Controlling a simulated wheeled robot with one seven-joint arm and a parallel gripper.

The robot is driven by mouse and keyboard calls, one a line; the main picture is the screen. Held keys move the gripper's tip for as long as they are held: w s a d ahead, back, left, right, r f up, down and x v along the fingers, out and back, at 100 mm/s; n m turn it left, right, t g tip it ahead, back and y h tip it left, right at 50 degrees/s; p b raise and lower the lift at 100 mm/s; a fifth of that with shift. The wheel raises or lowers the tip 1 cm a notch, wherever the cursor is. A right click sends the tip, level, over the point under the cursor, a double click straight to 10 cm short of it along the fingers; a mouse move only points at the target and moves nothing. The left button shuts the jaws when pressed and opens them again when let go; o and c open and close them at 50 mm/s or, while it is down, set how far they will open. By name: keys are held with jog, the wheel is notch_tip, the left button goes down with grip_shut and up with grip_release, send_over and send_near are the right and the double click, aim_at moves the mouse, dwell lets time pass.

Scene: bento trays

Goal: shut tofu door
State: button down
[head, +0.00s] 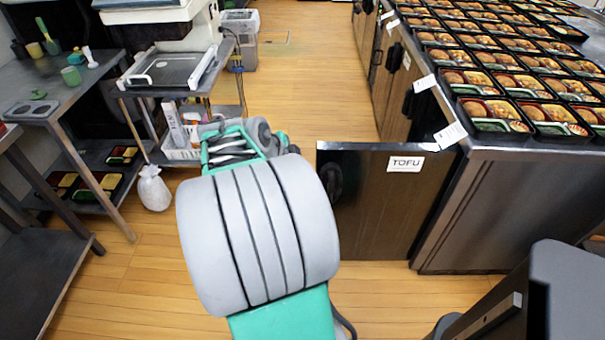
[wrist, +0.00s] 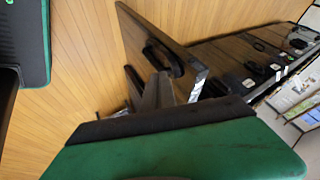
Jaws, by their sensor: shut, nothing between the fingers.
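The tofu door (head: 375,215) stands open, swung out from the near end of the cabinet row on the right. It is a dark panel with a white TOFU label (head: 405,163) near its top and a black handle (head: 332,180) by its left edge. In the wrist view the door (wrist: 140,35) shows in the upper middle, with its handle (wrist: 163,58) facing the camera. My gripper (wrist: 150,88) is shut and empty, close to the door's lower edge in that view. Whether it touches the door I cannot tell. In the head view my arm hides the fingers.
The counter (head: 500,150) on the right holds several rows of bento trays (head: 540,113). A metal shelf table (head: 60,100) stands at the left, with a white bag (head: 153,188) on the floor beside it. The wooden floor (head: 315,75) between is clear.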

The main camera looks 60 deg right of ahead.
jog(key=d+f, duration=0.7)
jog(key=d, duration=0.2)
jog(key=shift+w+d+f, duration=0.15)
jog(key=shift+d+f, duration=0.2)
jog(key=shift+f, duration=0.05)
